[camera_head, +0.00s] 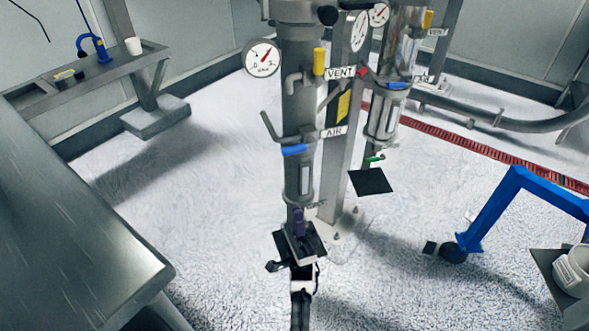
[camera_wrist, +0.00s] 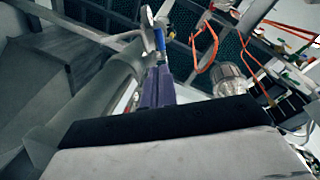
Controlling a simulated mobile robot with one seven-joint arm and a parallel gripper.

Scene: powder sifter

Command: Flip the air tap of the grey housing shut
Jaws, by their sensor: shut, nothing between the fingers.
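The grey housing (camera_head: 299,95) is an upright column in the middle of the head view. Its air tap (camera_head: 294,149) has a blue lever lying roughly crosswise on the column, beside the AIR label (camera_head: 334,132) and a bent side pipe. My gripper (camera_head: 298,211) is below the tap, in front of the column's lower end, pointing up with its purple fingers together and empty. In the wrist view the fingers (camera_wrist: 161,72) also show closed. A blue lever (camera_wrist: 159,40), seemingly the air tap's, appears just beyond the fingertips; whether they touch is unclear.
A yellow-handled vent tap (camera_head: 319,62) and a gauge (camera_head: 262,58) sit higher on the column. A second similar column (camera_head: 385,120) stands behind right. A metal table (camera_head: 70,220) fills the left, and a blue frame (camera_head: 500,205) stands at right. Open floor lies left of the column.

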